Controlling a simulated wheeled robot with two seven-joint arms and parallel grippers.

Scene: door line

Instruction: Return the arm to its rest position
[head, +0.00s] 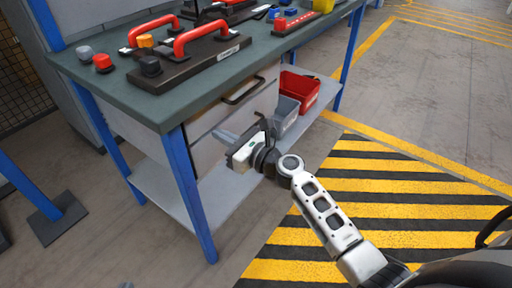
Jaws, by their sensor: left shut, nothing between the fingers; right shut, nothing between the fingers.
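My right arm comes in from the lower right, white and grey with dark joints. Its gripper (240,142) is shut and empty in front of the workbench (160,112), below the dark drawer handle (243,91) and apart from it. The gripper covers part of the drawer front (210,121). My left gripper is not in view.
On the bench top are dark blocks with red handles (193,38) and small coloured parts. A red bin (302,88) and a grey bin (285,114) stand on the lower shelf. Blue legs (188,190) bound the bench. The striped floor at right is clear.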

